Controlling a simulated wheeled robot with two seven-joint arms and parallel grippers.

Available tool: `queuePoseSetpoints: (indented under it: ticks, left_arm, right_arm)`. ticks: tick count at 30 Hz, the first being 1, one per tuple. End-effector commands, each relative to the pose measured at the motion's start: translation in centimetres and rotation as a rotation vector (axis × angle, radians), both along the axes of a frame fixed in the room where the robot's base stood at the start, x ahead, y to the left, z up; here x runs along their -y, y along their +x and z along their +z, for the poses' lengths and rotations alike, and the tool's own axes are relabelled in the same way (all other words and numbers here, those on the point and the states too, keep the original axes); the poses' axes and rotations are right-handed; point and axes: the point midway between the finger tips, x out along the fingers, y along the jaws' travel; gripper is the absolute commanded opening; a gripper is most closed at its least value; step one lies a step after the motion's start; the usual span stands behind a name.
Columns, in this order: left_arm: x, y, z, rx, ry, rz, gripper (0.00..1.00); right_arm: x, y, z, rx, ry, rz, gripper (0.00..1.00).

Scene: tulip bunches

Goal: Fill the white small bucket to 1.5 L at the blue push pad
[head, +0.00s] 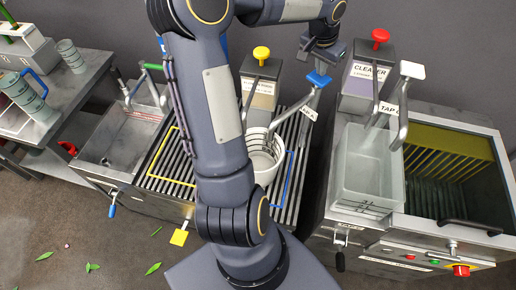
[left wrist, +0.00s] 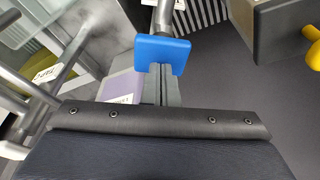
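The white small bucket (head: 262,160) with dark level lines stands upright on the slatted grate, partly hidden behind my left arm. The blue push pad (head: 318,79) sits at the top of a slanting metal tap (head: 295,108) above the bucket. It shows large in the left wrist view (left wrist: 162,54). My left gripper (head: 322,58) is just above the pad; its fingers (left wrist: 162,84) look pressed together and empty, at the pad's edge. I cannot tell whether they touch it. The water level in the bucket is not readable. My right gripper is not in view.
Dispensers with yellow (head: 261,53) and red (head: 380,36) knobs stand behind. A translucent tub (head: 368,170) sits right under another tap. Yellow and blue outlines (head: 289,180) mark the grate. A sink (head: 120,138) and a bench with striped buckets are left.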

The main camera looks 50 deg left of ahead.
Motion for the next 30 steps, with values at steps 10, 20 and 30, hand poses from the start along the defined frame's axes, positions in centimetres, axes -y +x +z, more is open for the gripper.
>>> queuePoseSetpoints:
  ticks: [10, 20, 30]
  left_arm:
    - [0.0, 0.0, -1.7, -0.001, 0.000, 0.000, 0.00]
    - [0.0, 0.0, -2.3, -0.002, -0.001, 0.000, 0.00]
    - [0.0, 0.0, -2.4, -0.003, -0.001, 0.000, 0.00]
  right_arm:
    - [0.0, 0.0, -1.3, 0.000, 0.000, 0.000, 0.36]
    - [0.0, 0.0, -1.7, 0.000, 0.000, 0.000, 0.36]
    - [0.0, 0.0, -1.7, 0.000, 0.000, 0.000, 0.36]
